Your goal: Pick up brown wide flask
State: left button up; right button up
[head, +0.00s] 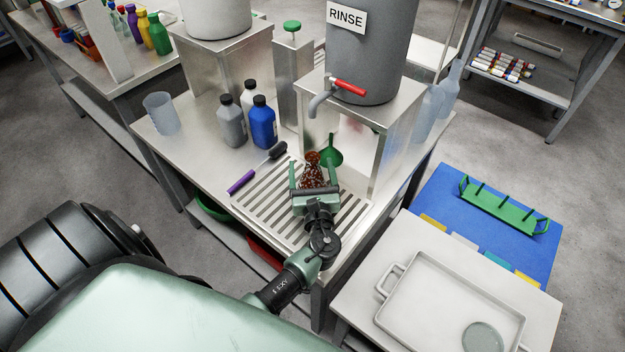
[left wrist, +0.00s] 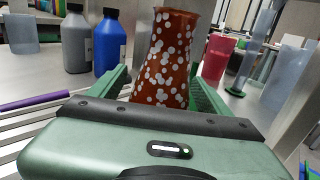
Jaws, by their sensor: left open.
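The brown wide flask (head: 312,169) has white spots and stands upright on the slatted drain grate (head: 262,205) in front of the rinse stand. It also shows large in the left wrist view (left wrist: 168,58), where its lower end is hidden behind my gripper body. My left gripper (head: 312,178) is open, with one green finger on each side of the flask. In the left wrist view the gripper (left wrist: 162,90) has the flask between its fingers, and I cannot tell whether either finger touches it. My right gripper is not in view.
A green funnel (head: 331,151) stands close behind the flask. The grey rinse tank (head: 372,50) with a red-handled tap is above and behind. A white tray (head: 396,284) lies on the right table.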

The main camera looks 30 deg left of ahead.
pick_arm(q)
jog(key=c, duration=1.4)
grip_shut()
jog(key=shift+r, duration=0.15)
